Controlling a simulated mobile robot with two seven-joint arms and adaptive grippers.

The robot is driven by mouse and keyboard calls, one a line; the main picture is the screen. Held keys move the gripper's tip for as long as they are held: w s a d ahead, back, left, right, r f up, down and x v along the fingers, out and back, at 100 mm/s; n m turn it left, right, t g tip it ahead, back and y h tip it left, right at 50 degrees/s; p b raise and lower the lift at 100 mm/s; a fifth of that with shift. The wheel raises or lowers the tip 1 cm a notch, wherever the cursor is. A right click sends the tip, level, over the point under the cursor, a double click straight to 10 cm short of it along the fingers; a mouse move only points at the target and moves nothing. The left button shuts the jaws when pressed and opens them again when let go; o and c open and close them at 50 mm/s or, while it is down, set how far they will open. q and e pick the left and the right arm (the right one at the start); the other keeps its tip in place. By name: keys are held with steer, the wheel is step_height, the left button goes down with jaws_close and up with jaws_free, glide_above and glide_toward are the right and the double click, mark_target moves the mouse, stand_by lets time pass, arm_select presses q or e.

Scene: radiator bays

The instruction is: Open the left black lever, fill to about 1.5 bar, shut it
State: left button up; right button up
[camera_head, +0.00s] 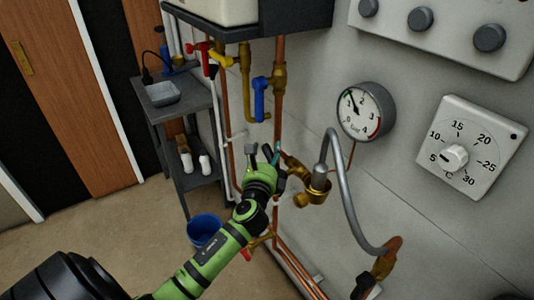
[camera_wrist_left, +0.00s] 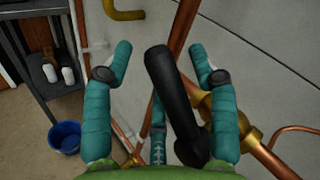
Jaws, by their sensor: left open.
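My left gripper (camera_head: 263,153) is on the green arm in the head view, in front of the copper pipes left of the braided hose (camera_head: 333,150). In the left wrist view its teal fingers (camera_wrist_left: 162,52) are open, with a black lever (camera_wrist_left: 176,100) standing between them. I see gaps on both sides of the lever. This lever is hidden or too small to make out in the head view. The pressure gauge (camera_head: 365,112) is up and right of the gripper; its needle points up and left, near the 1. Another black lever (camera_head: 366,286) shows at the hose's lower end.
A brass valve body (camera_wrist_left: 222,122) and copper pipe are close to the right finger. A blue-handled valve (camera_head: 260,100) hangs above the gripper. A grey shelf (camera_head: 178,105), blue bucket (camera_head: 204,230) and thermostat dial (camera_head: 470,146) stand around.

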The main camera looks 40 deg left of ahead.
steer(key=shift+d, duration=0.2)
arm_select(q)
jaws_close()
arm_select(e)
steer(key=shift+w+d, duration=0.1)
steer(key=shift+w, duration=0.05)
steer(key=shift+f, duration=0.1)
